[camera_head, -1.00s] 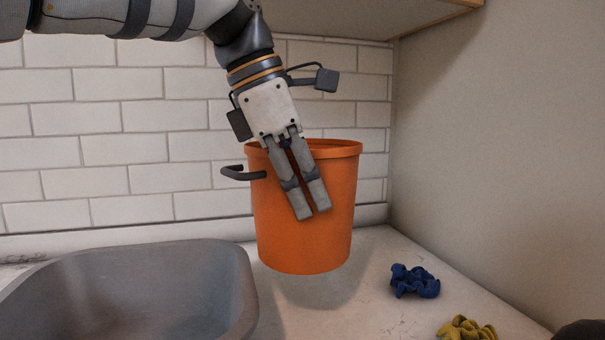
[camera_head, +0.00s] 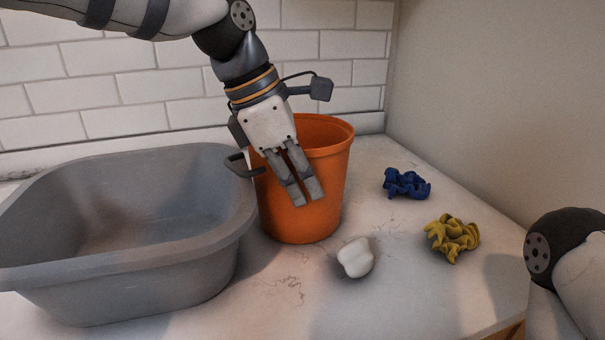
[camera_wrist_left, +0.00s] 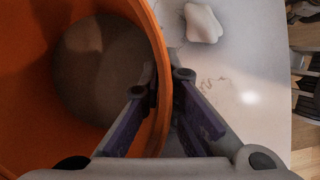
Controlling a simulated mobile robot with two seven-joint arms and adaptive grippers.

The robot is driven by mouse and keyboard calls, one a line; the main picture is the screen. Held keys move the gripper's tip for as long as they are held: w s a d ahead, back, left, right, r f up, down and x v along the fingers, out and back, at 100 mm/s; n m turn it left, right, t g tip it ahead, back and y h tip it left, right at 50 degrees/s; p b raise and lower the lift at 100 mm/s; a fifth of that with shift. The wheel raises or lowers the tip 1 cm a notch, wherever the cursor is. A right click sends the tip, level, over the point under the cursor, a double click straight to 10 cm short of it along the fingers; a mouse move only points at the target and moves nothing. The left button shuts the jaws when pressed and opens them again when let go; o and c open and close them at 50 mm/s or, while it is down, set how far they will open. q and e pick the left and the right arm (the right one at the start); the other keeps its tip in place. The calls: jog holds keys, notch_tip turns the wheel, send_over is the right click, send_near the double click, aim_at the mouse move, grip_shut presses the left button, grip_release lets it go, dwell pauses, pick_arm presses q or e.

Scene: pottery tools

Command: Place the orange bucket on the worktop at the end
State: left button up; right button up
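The orange bucket (camera_head: 322,220) is upright over the worktop (camera_head: 420,295), right of the grey basin. Its base is at or very near the surface; I cannot tell if it touches. A dark handle shows on its left side. My left gripper (camera_head: 307,198) points down at the near rim. In the left wrist view, the bucket's wall (camera_wrist_left: 158,40) runs between the two fingers (camera_wrist_left: 166,82), which look closed on it. The bucket's inside looks empty in that view. My right gripper is out of view.
A grey basin (camera_head: 130,265) stands close left of the bucket. A white lump (camera_head: 356,257) lies just in front of it, with a blue lump (camera_head: 406,183) and a yellow lump (camera_head: 453,237) to the right. Tiled wall (camera_head: 150,97) is behind. Bare worktop lies at the front right.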

pick_arm(q)
jog(key=o, duration=0.5)
jog(key=shift+s+r, duration=0.1)
jog(key=v, duration=1.2)
